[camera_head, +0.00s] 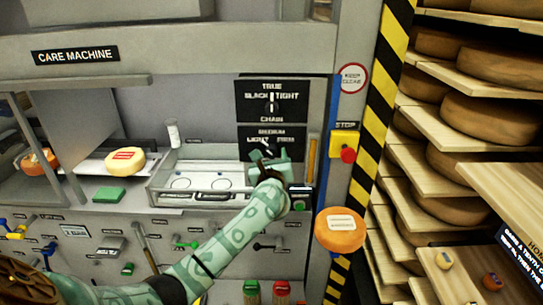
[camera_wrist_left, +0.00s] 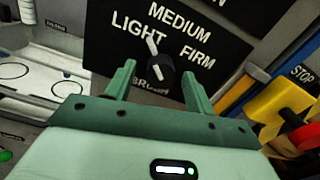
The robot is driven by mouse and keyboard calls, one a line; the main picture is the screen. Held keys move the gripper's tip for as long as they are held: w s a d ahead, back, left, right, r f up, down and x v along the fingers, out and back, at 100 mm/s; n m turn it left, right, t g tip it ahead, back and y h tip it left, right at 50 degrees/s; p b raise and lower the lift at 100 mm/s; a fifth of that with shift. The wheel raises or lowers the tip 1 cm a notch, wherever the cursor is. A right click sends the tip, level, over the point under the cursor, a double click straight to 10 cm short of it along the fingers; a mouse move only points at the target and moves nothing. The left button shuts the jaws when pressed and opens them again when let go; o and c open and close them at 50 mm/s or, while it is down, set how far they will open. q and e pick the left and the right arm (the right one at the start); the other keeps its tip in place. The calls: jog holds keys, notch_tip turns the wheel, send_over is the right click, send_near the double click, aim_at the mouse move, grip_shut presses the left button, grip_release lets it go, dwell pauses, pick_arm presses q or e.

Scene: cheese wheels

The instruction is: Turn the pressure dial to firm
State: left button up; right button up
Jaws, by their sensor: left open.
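The pressure dial (camera_wrist_left: 160,68) is a black knob with a white pointer on a black panel marked LIGHT, MEDIUM and FIRM. In the left wrist view its pointer is tilted up and left, between LIGHT and MEDIUM. In the head view the dial panel (camera_head: 272,133) is partly covered by my left gripper (camera_head: 270,158). In the left wrist view my left gripper (camera_wrist_left: 160,88) is open, its two green fingers apart on either side below the dial. I cannot tell whether they touch it. My right gripper is not in view.
A yellow stop box with a red button (camera_head: 348,154) is to the right. A grey tray (camera_head: 200,196) lies left of the gripper. An orange cheese wheel (camera_head: 340,229) is at lower right, near loaded shelves.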

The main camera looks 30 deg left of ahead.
pick_arm(q)
jog(key=shift+w+a, duration=0.2)
jog(key=shift+w, duration=0.15)
jog(key=c, duration=1)
jog(key=shift+o, duration=0.2)
